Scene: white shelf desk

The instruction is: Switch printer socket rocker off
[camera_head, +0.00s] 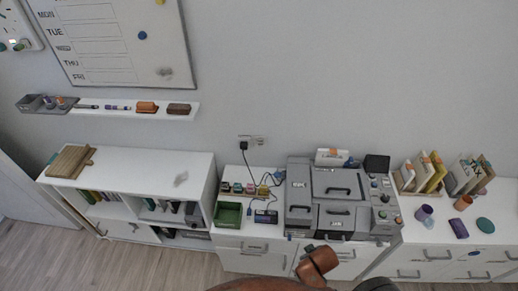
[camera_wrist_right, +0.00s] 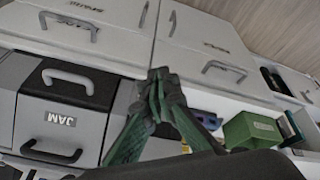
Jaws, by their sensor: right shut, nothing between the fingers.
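The wall socket (camera_head: 257,141) is small and sits on the wall above the counter, left of the grey printer (camera_head: 300,200). A black plug (camera_head: 244,145) is at its left side with a dark cable hanging down. The rocker is too small to read. My right gripper (camera_wrist_right: 160,75) shows in the right wrist view, dark with green finger sides. Its fingertips are together and hold nothing. The socket is not visible in the wrist view. My left gripper is not in view.
A green tray (camera_head: 228,214), also in the wrist view (camera_wrist_right: 252,130), and several small coloured blocks stand left of the printer. Books (camera_head: 432,172) and cups stand to its right. A low white shelf unit (camera_head: 195,170) is at left. The wall around the socket is clear.

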